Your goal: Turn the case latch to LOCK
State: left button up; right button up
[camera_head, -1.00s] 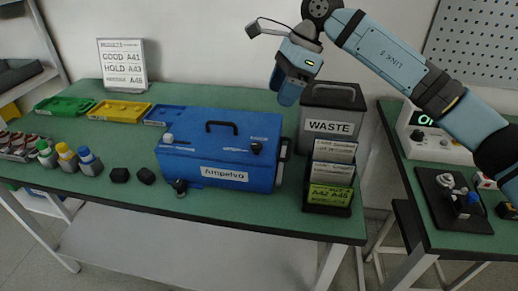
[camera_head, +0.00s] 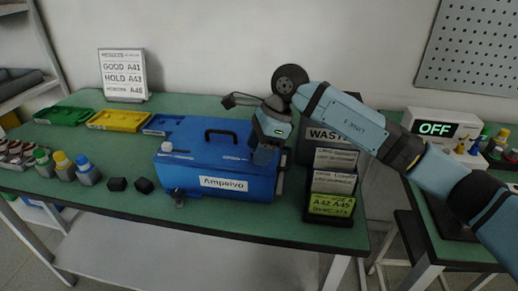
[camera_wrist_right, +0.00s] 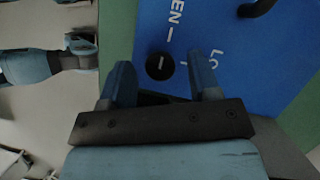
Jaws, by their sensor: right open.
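The blue case (camera_head: 222,160) labelled "Ampelvo" stands on the green table with a black carry handle on its lid. The case latch, a round black knob with a white line (camera_wrist_right: 160,67), shows in the right wrist view. Its line points up the picture, towards the mark by the partly visible "OPEN" lettering; part of "LOCK" shows to its right. My right gripper (camera_head: 265,158) is over the right end of the lid and hides the latch in the head view. Its open fingers (camera_wrist_right: 163,78) appear on either side of the knob; contact cannot be told. My left gripper is not in view.
A grey waste bin (camera_head: 318,135) and a card rack (camera_head: 331,205) stand close to the case's right. Yellow (camera_head: 118,120) and green (camera_head: 63,115) trays and capped bottles (camera_head: 88,172) are to the left.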

jog(key=shift+c, duration=0.3)
jog(key=c, duration=0.9)
